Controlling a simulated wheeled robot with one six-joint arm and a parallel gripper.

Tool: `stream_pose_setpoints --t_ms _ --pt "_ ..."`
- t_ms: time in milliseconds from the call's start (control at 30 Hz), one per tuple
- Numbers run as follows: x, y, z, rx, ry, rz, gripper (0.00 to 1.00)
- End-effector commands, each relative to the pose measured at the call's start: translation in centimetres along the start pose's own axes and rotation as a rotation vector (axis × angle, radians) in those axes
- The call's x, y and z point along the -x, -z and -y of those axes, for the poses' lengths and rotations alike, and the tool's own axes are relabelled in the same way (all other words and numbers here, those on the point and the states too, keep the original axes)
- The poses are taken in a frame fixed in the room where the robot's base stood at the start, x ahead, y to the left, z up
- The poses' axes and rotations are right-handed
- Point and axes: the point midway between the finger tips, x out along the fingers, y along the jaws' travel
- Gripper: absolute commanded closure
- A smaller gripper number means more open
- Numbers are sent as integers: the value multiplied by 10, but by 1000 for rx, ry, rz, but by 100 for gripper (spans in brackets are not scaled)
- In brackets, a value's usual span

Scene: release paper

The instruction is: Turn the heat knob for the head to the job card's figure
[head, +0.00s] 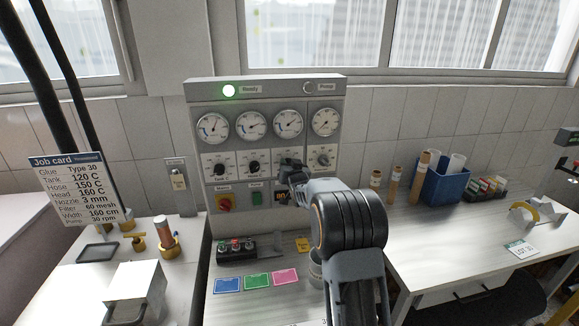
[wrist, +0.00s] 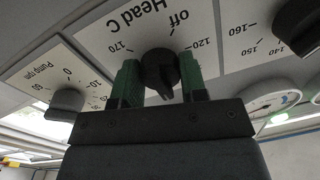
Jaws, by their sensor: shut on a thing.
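The control panel (head: 265,125) stands on the bench with gauges above a row of knobs. My gripper (head: 288,167) is at the third knob and hides it in the head view. In the wrist view, turned upside down, my gripper (wrist: 160,72) has its green fingers on both sides of the dark Head C knob (wrist: 159,66), shut on it. The scale around it shows off, 120 and 170; other marks are partly covered. The knob's narrow end points down in the picture, between the fingers; its exact reading is unclear. The job card (head: 72,190) reads Head 160 C.
The Pump rpm knob (wrist: 67,102) is close on one side, and another heat knob (wrist: 300,25) on the other. The green Ready lamp (head: 229,90) is lit. A blue bin (head: 443,182) and cardboard tubes stand on the right bench.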

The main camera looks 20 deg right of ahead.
Motion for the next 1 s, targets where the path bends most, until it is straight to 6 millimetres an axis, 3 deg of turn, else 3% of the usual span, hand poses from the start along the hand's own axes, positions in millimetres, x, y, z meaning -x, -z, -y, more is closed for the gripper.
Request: stream_pose_setpoints --t_ms 367,1000 --pt "0 -3 -1 -100 3 -9 84" --pt "0 -4 -1 -682 11 -40 84"
